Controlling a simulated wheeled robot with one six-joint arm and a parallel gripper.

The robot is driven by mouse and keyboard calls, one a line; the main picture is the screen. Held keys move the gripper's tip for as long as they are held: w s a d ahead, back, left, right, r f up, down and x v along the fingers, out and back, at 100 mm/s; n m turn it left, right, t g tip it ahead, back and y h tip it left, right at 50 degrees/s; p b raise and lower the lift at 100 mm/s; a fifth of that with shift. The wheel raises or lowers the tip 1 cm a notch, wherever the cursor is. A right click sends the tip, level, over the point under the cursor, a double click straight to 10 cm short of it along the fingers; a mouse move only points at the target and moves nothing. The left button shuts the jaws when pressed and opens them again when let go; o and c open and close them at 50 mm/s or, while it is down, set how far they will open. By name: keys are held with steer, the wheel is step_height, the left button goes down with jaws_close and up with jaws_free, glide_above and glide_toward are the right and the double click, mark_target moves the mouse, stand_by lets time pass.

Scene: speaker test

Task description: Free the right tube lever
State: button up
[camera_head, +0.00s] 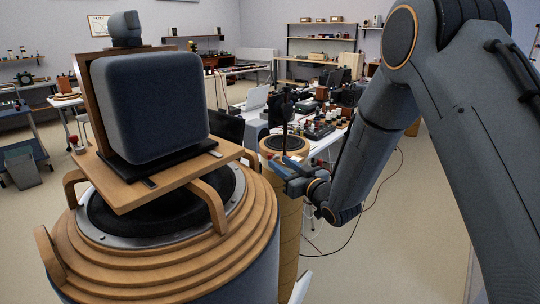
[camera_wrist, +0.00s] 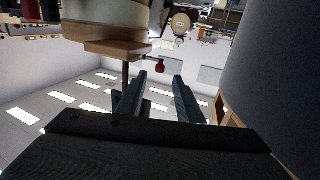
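My gripper (camera_head: 297,180) is at the end of my arm, right of the large ringed wooden speaker body (camera_head: 262,225) in the head view. In the wrist view my gripper (camera_wrist: 160,85) has its two fingers apart with nothing held between them. A small red knob (camera_wrist: 160,65) shows just beyond the gap between the fingertips, apart from them; it may be the tip of the right tube lever. The lever's shaft is not clear. A wooden block (camera_wrist: 105,48) with a thin dark rod is near the knob. In the head view the lever cannot be made out.
A dark blue rounded box (camera_head: 155,105) stands on a wooden board (camera_head: 130,190) over the speaker. A smaller wooden cylinder (camera_head: 288,205) stands behind my gripper. A cluttered workbench (camera_head: 325,142) is beyond it. A black cable (camera_head: 350,247) lies on the open floor at right.

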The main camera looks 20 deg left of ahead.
mark_target(271, 156)
steer(key=p+x, duration=0.2)
steer(key=x, duration=0.5)
steer(key=shift+w+a, duration=0.15)
jaws_close()
